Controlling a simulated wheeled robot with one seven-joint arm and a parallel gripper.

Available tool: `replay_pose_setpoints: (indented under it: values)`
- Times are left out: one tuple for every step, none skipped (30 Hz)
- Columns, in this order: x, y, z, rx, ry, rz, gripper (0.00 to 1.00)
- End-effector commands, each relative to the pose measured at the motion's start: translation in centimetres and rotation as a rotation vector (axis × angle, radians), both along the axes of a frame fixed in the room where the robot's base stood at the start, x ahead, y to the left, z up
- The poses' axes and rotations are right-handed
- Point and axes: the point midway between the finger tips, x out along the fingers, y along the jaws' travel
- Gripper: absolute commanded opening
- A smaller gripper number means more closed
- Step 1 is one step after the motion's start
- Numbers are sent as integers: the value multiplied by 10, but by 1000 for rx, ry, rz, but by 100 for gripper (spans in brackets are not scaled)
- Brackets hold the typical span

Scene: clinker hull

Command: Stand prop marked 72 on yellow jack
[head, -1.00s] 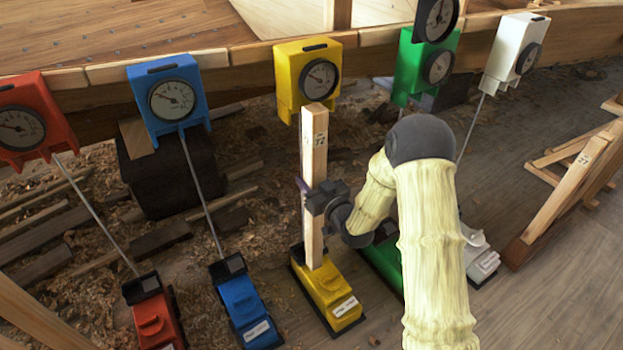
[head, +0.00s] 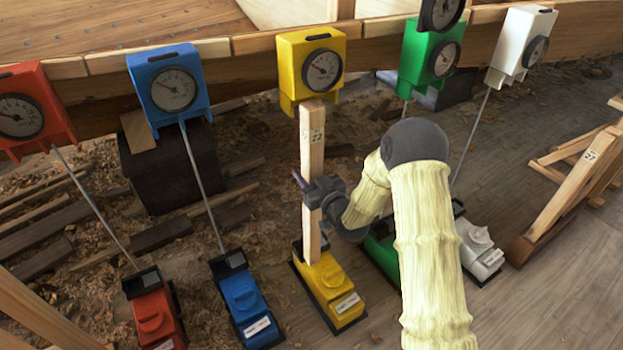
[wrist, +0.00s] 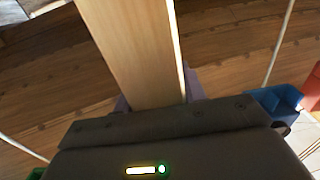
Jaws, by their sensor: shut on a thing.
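A pale wooden prop (head: 312,150) stands nearly upright in the head view, its marking near the top too small to read surely. My gripper (head: 312,192) is shut on it around mid-height. The prop's foot is at the yellow jack (head: 330,290) on the floor; I cannot tell whether it bears on it. Its top is just below or in front of the yellow gauge box (head: 311,65) on the hull plank. In the wrist view the prop (wrist: 135,50) rises between the fingers.
Red (head: 154,315), blue (head: 245,305), green (head: 382,255) and white (head: 478,250) jacks stand in the same row. Thin rods link several to gauge boxes above. A wooden trestle (head: 570,190) with another marked timber is at right. Grey floor is clear at lower right.

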Motion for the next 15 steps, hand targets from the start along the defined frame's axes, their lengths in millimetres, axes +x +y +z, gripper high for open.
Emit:
replay_pose_setpoints:
  values:
    - [3,2,1,1,-4,0,0]
    - [4,3,1,1,-4,0,0]
    - [6,4,1,1,-4,0,0]
    - [7,5,1,1,-4,0,0]
    - [8,6,1,1,-4,0,0]
    - [10,7,1,2,-5,0,0]
    - [11,8,1,2,-5,0,0]
    - [13,9,1,1,-4,0,0]
    - [14,10,1,1,-4,0,0]
    - [16,11,1,1,-4,0,0]
    - [17,12,2,2,-5,0,0]
    - [19,13,2,2,-5,1,0]
    - [20,14,2,2,-5,1,0]
    - [21,15,2,2,-5,1,0]
    - [23,16,2,2,-5,1,0]
